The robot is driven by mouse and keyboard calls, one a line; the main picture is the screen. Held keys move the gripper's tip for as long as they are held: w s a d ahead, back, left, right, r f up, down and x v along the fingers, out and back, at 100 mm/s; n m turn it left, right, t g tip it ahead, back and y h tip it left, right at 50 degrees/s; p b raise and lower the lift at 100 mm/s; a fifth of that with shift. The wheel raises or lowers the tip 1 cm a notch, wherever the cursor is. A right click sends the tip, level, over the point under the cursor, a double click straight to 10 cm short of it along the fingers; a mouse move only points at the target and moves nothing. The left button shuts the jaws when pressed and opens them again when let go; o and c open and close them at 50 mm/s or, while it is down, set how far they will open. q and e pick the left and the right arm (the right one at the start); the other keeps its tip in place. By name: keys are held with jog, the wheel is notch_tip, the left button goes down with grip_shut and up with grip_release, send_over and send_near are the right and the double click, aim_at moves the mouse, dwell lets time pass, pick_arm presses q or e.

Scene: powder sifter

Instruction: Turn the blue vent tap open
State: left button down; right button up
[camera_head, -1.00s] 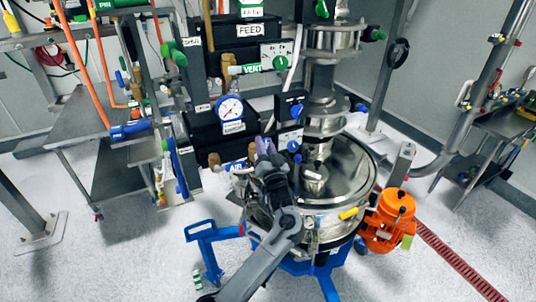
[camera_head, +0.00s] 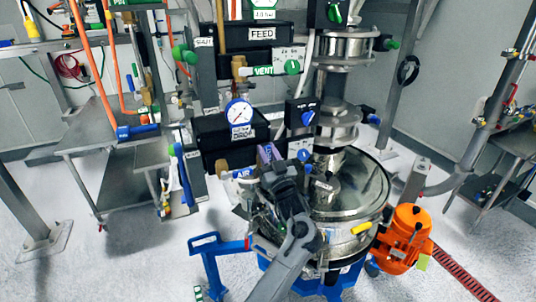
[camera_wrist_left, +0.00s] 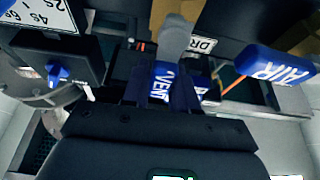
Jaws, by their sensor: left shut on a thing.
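The blue vent tap (camera_wrist_left: 163,82) has a blue handle lettered VENT, seen in the left wrist view between my dark fingers. My left gripper (camera_wrist_left: 160,92) is shut on this handle, and its fingers hide parts of it. In the head view my left gripper (camera_head: 268,154) is at the lower front of the black panel, just right of the blue AIR tap (camera_head: 243,174). The vent tap is hidden there behind the gripper. My right gripper is not in view.
The blue AIR handle (camera_wrist_left: 275,65) sits close to the right of the gripper in the wrist view. A blue knob box (camera_head: 302,112) and the steel sifter (camera_head: 360,200) are close by. A green VENT tap (camera_head: 290,68) is higher up.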

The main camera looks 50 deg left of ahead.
pick_arm(q)
jog(key=c, duration=1)
grip_release()
jog(key=shift+o, duration=0.2)
jog(key=b+v, duration=0.1)
jog(key=v, duration=0.9)
jog(key=shift+d+b, duration=0.35)
jog(key=shift+s+f, duration=0.1)
jog(key=shift+s, duration=0.05)
